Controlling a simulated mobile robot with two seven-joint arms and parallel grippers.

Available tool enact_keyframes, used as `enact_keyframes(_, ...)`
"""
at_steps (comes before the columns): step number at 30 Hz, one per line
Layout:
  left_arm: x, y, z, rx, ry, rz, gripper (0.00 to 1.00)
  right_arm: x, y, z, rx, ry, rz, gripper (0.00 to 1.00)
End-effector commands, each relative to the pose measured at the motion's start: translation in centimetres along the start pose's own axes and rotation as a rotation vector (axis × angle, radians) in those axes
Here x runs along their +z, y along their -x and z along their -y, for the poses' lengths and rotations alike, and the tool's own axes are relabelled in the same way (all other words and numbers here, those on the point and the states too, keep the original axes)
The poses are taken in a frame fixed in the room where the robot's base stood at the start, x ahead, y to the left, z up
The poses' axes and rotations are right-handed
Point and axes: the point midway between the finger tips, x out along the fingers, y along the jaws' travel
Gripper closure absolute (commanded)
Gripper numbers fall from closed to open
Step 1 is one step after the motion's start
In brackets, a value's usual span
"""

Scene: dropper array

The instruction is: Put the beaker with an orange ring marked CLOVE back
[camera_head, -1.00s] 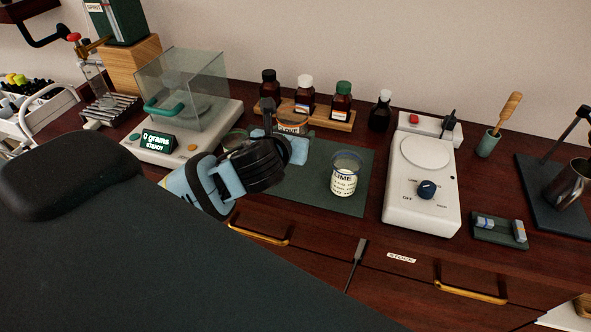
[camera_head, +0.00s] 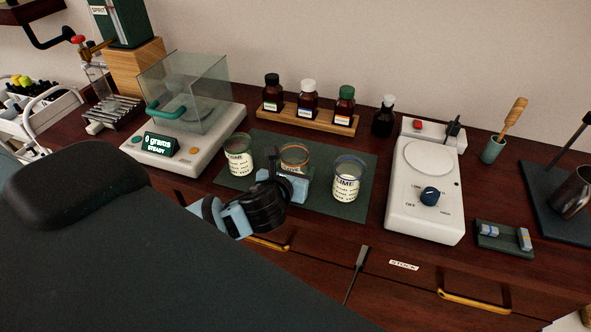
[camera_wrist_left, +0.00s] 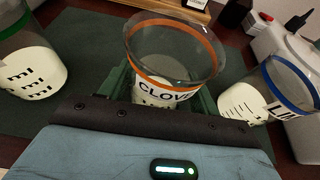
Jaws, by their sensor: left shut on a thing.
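The beaker with an orange ring (camera_head: 295,156) stands upright over the dark green mat (camera_head: 328,203), between the other two beakers; I cannot tell whether its base touches the mat. Its CLOVE label shows in the left wrist view, where the beaker (camera_wrist_left: 172,55) sits between the fingers. My left gripper (camera_head: 294,178) is shut on it from the front, and the fingers hide its lower part. A green-ringed beaker (camera_head: 238,155) stands to its left and a blue-ringed LIME beaker (camera_head: 347,180) to its right. My right gripper is not in view.
A balance with a glass case (camera_head: 190,110) reads 0 grams at the left. A wooden rack of capped bottles (camera_head: 325,122) stands behind the mat. A white hotplate (camera_head: 425,200) is to the right. Drawers with brass handles are below the front edge.

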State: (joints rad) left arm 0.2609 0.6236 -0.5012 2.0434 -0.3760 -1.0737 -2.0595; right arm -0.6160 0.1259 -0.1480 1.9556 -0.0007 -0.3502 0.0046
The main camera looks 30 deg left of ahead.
Motion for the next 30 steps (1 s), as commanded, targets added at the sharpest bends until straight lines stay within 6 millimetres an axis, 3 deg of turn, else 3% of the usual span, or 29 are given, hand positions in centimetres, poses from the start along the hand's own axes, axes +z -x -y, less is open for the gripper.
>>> enact_keyframes(13, -0.39, -0.20, 0.02, -0.001, 0.000, 0.003, 0.74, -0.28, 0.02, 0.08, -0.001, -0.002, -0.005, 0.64)
enact_keyframes(14, -0.46, -0.22, 0.02, -0.001, 0.000, 0.003, 0.36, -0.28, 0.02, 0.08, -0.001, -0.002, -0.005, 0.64)
enact_keyframes(18, -0.43, -0.20, 0.02, -0.001, 0.000, 0.003, 0.18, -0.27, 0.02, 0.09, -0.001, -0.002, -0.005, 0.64)
enact_keyframes(30, -0.11, 0.14, 0.02, -0.001, 0.001, 0.003, 0.16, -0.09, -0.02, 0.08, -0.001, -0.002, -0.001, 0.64)
